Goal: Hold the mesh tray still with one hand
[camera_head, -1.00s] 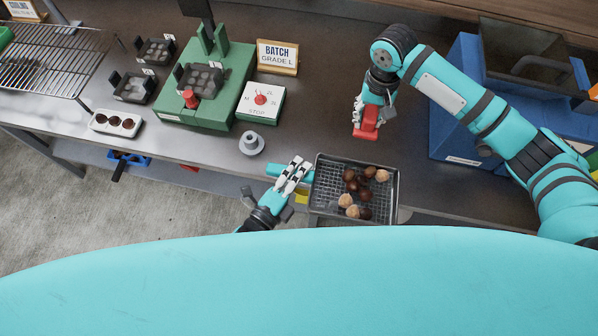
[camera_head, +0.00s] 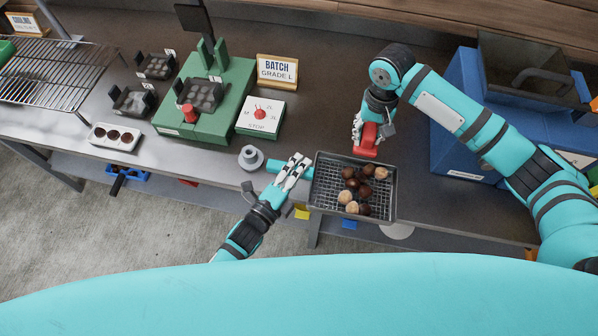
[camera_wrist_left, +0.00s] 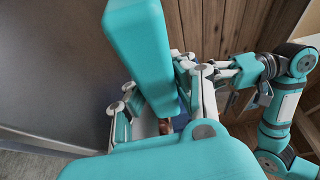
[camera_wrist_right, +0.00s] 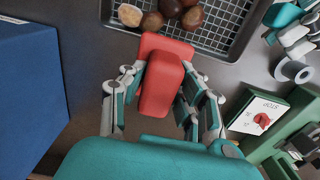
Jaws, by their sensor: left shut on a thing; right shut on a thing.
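The mesh tray (camera_head: 325,186) is a grey wire tray at the counter's front edge, holding several dark and pale chestnuts (camera_head: 366,170). A teal bar-shaped handle (camera_head: 274,165) is at its left side. My left gripper (camera_head: 291,172) is shut on this handle, beside the tray; the handle fills much of the left wrist view (camera_wrist_left: 140,50). My right gripper (camera_head: 366,128) is shut on a red block-like tool (camera_head: 367,142), just behind the tray. In the right wrist view the red tool (camera_wrist_right: 162,85) reaches the tray's rim (camera_wrist_right: 215,55); I cannot tell whether they touch.
A white STOP dial box (camera_head: 260,116), a green press (camera_head: 215,118) and a white tray with dark nuts (camera_head: 114,137) are further left. Blue crates (camera_head: 465,125) stand right. Some counter behind the tray is clear.

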